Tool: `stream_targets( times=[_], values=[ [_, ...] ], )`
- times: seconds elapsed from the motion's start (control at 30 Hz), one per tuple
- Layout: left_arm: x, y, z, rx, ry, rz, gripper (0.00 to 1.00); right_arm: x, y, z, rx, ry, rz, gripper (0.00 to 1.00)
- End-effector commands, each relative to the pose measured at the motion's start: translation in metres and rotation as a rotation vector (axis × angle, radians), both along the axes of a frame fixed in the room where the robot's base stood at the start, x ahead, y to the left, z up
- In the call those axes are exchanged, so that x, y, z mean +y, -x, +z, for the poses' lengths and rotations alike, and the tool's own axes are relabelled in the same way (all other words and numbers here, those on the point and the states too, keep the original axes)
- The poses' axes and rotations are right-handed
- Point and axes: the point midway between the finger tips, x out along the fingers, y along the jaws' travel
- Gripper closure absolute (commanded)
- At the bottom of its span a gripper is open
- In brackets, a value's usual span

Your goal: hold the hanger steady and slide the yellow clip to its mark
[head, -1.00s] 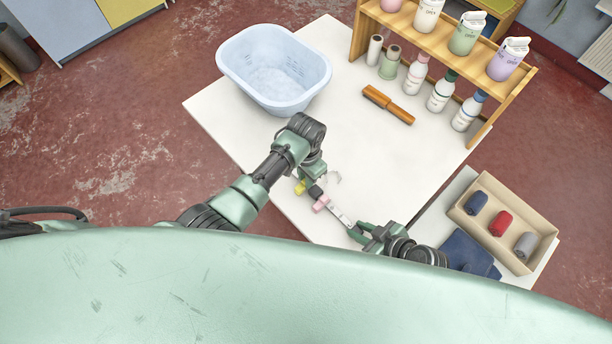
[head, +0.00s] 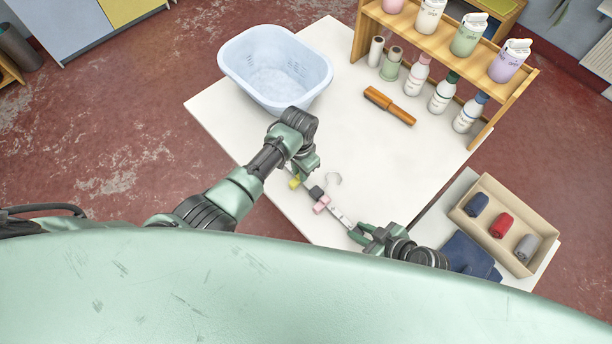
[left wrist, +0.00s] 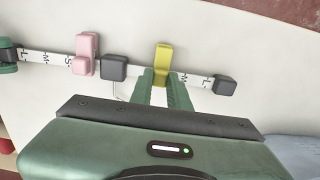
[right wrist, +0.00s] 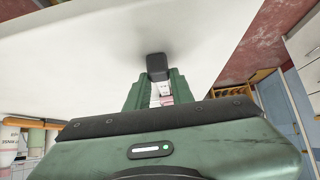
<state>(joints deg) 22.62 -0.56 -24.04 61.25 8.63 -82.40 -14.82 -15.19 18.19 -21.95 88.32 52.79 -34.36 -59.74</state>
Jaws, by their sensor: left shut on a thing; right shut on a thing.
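The hanger (head: 338,214) lies along the table's near edge, a marked white bar with a dark middle block (left wrist: 113,67) and a wire hook (head: 334,180). The yellow clip (left wrist: 162,57) is on the bar between the middle block and a dark end cap (left wrist: 224,85). It also shows in the head view (head: 294,183). My left gripper (left wrist: 164,84) is shut on the yellow clip; its fingers hide part of the scale. The pink clip (left wrist: 85,55) sits on the other half. My right gripper (head: 357,233) is shut on the hanger's other end, by its end cap (right wrist: 157,66).
A blue basket (head: 240,72) stands at the table's far left. A wooden shelf (head: 440,28) with bottles is at the back right, with a brown roller-like object (head: 388,105) before it. A box of rolled cloths (head: 508,243) is at right. Mid-table is clear.

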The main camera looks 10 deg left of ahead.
Motion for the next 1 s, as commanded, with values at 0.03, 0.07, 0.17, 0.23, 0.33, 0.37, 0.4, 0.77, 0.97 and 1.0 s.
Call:
stream_targets(
  times=[0.03,0.07,0.17,0.23,0.33,0.37,0.4,0.77,0.97,1.0],
  values=[
    [0.002,-0.001,0.0,-0.001,-0.002,0.001,1.0,0.0,0.0,0.0,-0.001,0.0,-0.001,1.0],
    [0.002,-0.001,0.0,-0.001,-0.001,0.0,1.0,0.0,0.0,0.0,-0.001,0.0,-0.001,1.0],
    [0.002,-0.001,0.0,-0.001,-0.001,0.0,1.0,0.0,0.0,0.0,-0.001,0.0,-0.001,1.0],
    [0.002,-0.001,0.0,-0.001,-0.001,0.0,1.0,0.0,0.0,0.0,-0.001,0.0,-0.001,1.0],
    [0.001,-0.001,0.0,-0.001,-0.001,0.0,0.6,0.0,0.0,0.0,0.0,0.0,0.0,1.0],
    [0.001,-0.001,0.0,-0.001,-0.001,0.0,0.6,0.0,0.0,0.0,-0.001,0.0,-0.001,1.0],
    [0.001,-0.001,0.0,0.0,0.0,0.0,0.6,0.0,0.0,0.0,0.0,0.0,0.0,1.0],
    [0.001,-0.002,0.008,-0.003,0.001,0.0,0.6,0.0,0.0,0.0,0.0,0.0,0.0,1.0],
    [0.001,-0.003,0.044,-0.007,0.001,0.001,0.6,0.0,0.0,0.0,0.0,0.0,0.0,1.0],
    [0.001,-0.003,0.053,-0.007,0.001,0.001,0.6,0.0,0.0,0.0,0.0,0.0,0.0,1.0]
  ],
)
